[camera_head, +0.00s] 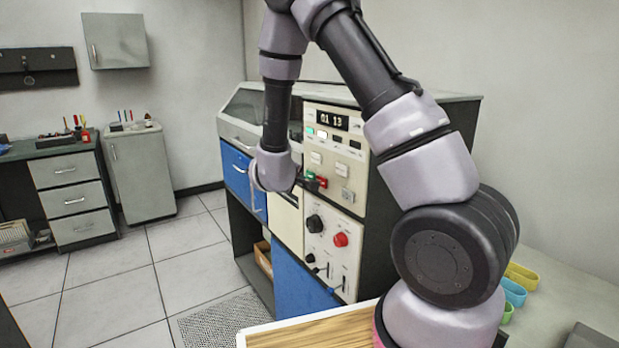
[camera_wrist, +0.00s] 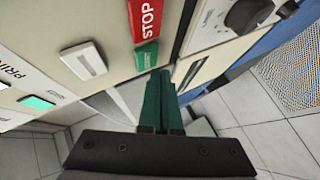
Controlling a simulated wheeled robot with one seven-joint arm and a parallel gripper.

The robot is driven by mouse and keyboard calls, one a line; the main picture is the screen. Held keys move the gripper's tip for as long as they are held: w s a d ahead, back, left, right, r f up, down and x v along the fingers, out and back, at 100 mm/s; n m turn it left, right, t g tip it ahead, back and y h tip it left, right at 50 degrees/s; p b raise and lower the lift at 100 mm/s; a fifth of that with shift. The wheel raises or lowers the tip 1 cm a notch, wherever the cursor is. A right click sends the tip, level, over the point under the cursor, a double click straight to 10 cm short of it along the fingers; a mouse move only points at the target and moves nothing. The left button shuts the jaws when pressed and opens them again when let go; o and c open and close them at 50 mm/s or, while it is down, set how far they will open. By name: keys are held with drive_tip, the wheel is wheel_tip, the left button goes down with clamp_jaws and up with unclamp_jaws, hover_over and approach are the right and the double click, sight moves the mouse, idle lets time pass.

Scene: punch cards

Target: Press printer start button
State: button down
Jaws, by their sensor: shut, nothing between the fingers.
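The printer machine (camera_head: 375,158) has a cream control panel (camera_head: 333,200). On it a green button (camera_head: 309,175) sits beside a red button (camera_head: 322,181). In the wrist view the red button (camera_wrist: 145,18) reads STOP, and the green button (camera_wrist: 146,56) is right by it, its label too small to read. My gripper (camera_head: 306,184) is at the panel, close to these buttons. In the wrist view my gripper (camera_wrist: 160,74) is shut and empty, with its green fingertips just beside the green button. I cannot tell whether they touch it.
A white rectangular switch (camera_wrist: 83,61) and a lit green lamp (camera_wrist: 37,102) are near the buttons. Below are a black knob (camera_head: 314,223) and a red knob (camera_head: 341,240). A wooden tabletop (camera_head: 310,333) lies in front. Tiled floor is open to the left.

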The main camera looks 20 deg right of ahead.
drive_tip(key=shift+a, duration=0.1)
drive_tip(key=shift+s+a, duration=0.25)
drive_tip(key=shift+a, duration=0.5)
drive_tip(key=shift+s+a, duration=0.3)
drive_tip(key=shift+a, duration=0.5)
drive_tip(key=shift+s+a, duration=0.25)
drive_tip(key=shift+a, duration=0.5)
